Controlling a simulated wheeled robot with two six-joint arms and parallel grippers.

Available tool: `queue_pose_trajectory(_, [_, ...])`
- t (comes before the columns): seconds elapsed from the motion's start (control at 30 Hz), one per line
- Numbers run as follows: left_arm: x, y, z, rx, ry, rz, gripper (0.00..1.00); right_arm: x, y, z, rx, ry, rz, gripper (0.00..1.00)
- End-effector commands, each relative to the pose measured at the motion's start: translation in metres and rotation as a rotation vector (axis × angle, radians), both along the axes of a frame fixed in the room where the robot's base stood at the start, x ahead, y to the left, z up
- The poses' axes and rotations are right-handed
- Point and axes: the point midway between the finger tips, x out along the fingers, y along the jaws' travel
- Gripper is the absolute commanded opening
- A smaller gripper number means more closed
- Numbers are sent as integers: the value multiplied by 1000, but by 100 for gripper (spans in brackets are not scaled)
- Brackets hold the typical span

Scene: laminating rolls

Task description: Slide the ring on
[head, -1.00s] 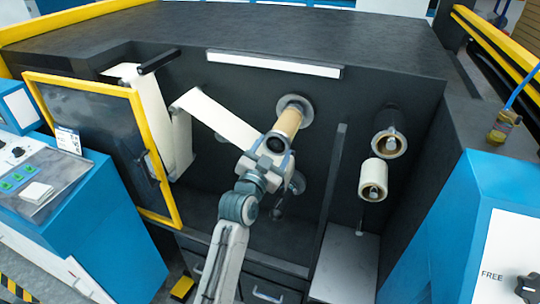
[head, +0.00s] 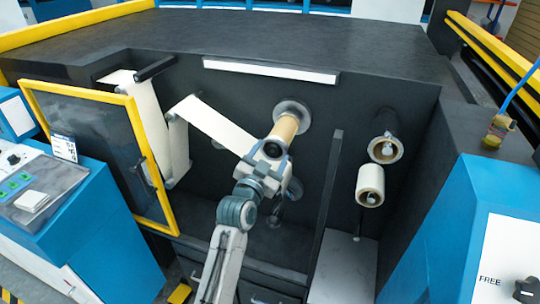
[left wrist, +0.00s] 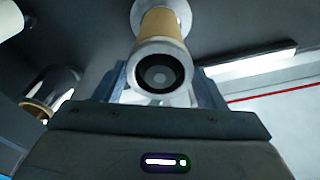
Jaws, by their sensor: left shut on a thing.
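My left gripper (head: 270,157) is shut on a grey ring (head: 274,147) at the near end of a tan core (head: 285,127). The core sticks out from a round grey flange (head: 293,110) on the dark machine wall. In the left wrist view the ring (left wrist: 134,68) sits between the fingers (left wrist: 160,85), in line with the core (left wrist: 160,22). A dark hole with a grey centre shows inside the ring. I cannot tell how far the ring is over the core. My right gripper is not in view.
A white web (head: 215,125) runs from the left toward the core. A yellow-framed door (head: 100,150) stands open at the left. A dark upright plate (head: 328,200) and two rolls, one dark (head: 384,125) and one cream (head: 370,180), are at the right.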

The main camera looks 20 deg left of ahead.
Motion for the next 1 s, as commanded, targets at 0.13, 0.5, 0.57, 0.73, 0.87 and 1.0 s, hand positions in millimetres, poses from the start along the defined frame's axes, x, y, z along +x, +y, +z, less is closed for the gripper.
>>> queue_pose_trajectory(0.13, [0, 0, 0, 0, 0, 0, 85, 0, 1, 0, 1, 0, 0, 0])
queue_pose_trajectory(0.5, [-4, 0, -2, 0, 0, 0, 89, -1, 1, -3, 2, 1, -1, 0])
queue_pose_trajectory(0.57, [-9, 1, -3, 0, 0, 0, 89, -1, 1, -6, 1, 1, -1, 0])
queue_pose_trajectory(0.73, [-40, 3, -10, 0, 0, 1, 89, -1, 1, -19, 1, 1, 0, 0])
queue_pose_trajectory(0.87, [-67, 6, -12, 0, 0, 1, 89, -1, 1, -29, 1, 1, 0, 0])
queue_pose_trajectory(1.0, [-90, 7, -13, 0, 0, 1, 89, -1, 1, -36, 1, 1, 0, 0])
